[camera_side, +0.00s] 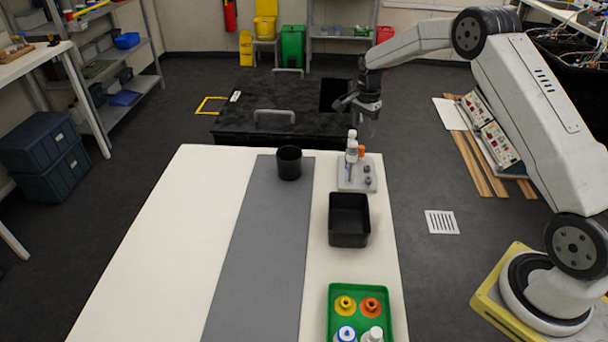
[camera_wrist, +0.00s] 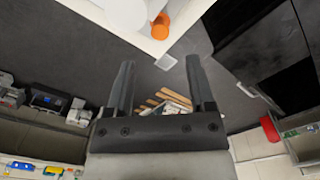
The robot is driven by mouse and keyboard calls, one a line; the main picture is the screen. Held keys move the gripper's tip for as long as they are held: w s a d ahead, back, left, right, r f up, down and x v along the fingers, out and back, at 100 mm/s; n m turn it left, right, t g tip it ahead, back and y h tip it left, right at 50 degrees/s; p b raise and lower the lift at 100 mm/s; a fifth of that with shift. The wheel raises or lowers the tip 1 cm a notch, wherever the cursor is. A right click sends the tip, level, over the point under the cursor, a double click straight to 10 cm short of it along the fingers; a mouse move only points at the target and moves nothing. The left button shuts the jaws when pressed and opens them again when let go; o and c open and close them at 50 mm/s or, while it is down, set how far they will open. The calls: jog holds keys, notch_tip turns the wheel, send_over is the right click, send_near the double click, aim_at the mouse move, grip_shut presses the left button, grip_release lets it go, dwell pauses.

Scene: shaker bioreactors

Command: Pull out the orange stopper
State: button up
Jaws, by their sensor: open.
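A small orange stopper (camera_side: 361,151) shows among white-capped vessels (camera_side: 352,136) on the grey holder (camera_side: 358,184) at the table's far right. In the wrist view an orange piece (camera_wrist: 160,26) shows at the top, beside a large white round top (camera_wrist: 126,12). What the orange piece sits in is hard to make out. My gripper (camera_side: 371,120) is above and just behind the holder in the side view. In the wrist view my gripper (camera_wrist: 160,62) is open and empty, with the orange piece beyond its fingertips and not between the fingers.
A green tray (camera_side: 334,296) at the front holds a yellow flanged piece (camera_side: 344,304), an orange one (camera_side: 371,306) and two bottles. A black bin (camera_side: 349,238) stands before the holder and a black cup (camera_side: 289,162) to its left. The table's left side is clear.

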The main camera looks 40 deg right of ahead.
aim_at(361, 147)
jog(key=shift+f, duration=0.2)
jog(key=shift+f, duration=3.75)
grip_shut()
jog(key=shift+r, duration=1.4)
jog(key=shift+r, duration=1.4)
